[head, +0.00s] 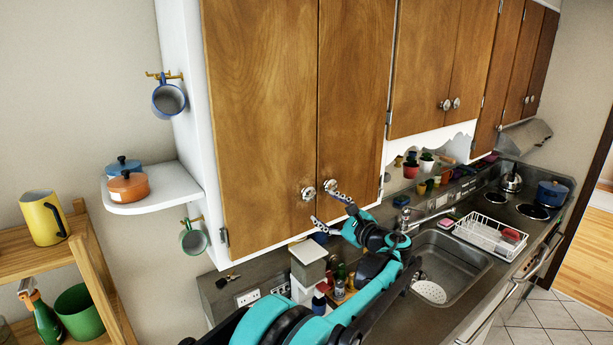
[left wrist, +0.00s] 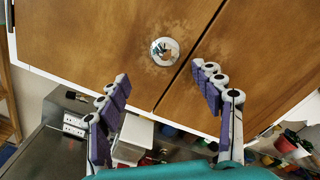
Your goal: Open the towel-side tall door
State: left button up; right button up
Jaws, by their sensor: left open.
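Two tall brown wooden doors hang side by side on the wall cabinet, the left one (head: 262,110) and the right one (head: 347,95). Both look shut. Each has a round metal knob low by the middle seam: the left knob (head: 308,193) and the right knob (head: 330,185). I see no towel, so I cannot tell which door is the towel-side one. My left gripper (head: 330,209) is open and empty just in front of the knobs. In the left wrist view one knob (left wrist: 165,50) shows beyond and between the spread fingers (left wrist: 160,76). My right gripper is not in view.
A small white shelf (head: 150,190) with two pots juts from the cabinet's left side, with mugs on hooks. Below the doors is a counter with jars and a white container (head: 308,262). A sink (head: 448,262) and dish rack (head: 490,236) lie to the right.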

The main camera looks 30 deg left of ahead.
aim_at(311, 195)
pick_arm(q)
jog(key=x, duration=0.4)
jog(key=r+p+x, duration=0.1)
jog(key=x, duration=0.1)
jog(key=shift+w+a, duration=0.25)
jog(key=shift+w, duration=0.05)
jog(key=shift+w+a, duration=0.2)
jog(key=shift+a, duration=0.3)
